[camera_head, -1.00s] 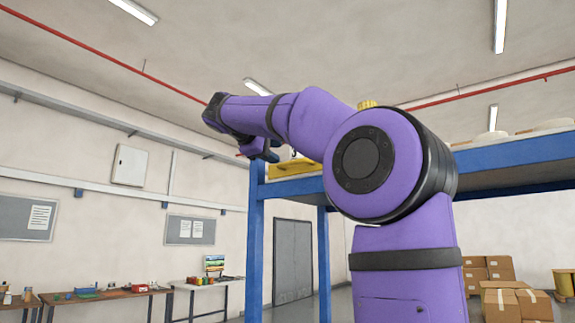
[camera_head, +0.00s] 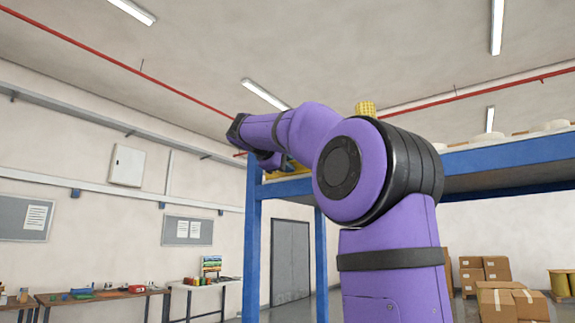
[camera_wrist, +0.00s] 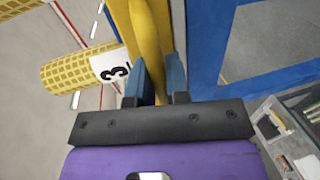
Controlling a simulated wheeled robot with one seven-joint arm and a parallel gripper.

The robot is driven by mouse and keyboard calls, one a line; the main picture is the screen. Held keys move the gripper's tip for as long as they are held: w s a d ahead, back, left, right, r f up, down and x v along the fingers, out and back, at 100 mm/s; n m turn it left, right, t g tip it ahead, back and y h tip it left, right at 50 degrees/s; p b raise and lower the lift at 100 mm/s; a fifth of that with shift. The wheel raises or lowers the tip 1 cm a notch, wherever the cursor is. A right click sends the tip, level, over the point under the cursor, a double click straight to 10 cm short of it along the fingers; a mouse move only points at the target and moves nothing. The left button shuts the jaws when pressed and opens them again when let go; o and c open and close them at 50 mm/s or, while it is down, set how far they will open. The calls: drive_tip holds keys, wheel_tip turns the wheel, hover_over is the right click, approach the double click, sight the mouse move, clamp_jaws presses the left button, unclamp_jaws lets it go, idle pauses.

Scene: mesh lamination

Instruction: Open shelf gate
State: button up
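The shelf (camera_head: 253,245) is a blue frame behind my arm in the head view. Part of its yellow gate (camera_head: 285,174) shows at the top left of the shelf, mostly behind my arm. In the wrist view, a yellow gate bar (camera_wrist: 147,35) runs down between the two blue fingers of my gripper (camera_wrist: 160,80). The fingers sit close on both sides of the bar and appear shut on it. The exact contact is partly hidden. In the head view, my forearm hides the fingertips.
A yellow mesh roll (camera_wrist: 75,72) with a white label reading 3 lies left of the fingers in the wrist view. A blue shelf beam (camera_wrist: 208,45) is close on the right. Cardboard boxes (camera_head: 497,302) stand at the right; a workbench (camera_head: 100,296) is along the left wall.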

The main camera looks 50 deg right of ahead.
clamp_jaws()
drive_tip(key=shift+s, duration=0.1)
drive_tip(key=s+d, duration=0.3)
drive_tip(key=s, duration=3.7)
drive_tip(key=shift+s, duration=0.2)
drive_tip(key=shift+d, duration=0.1)
drive_tip(key=o, duration=0.5)
unclamp_jaws()
drive_tip(key=shift+o, duration=0.2)
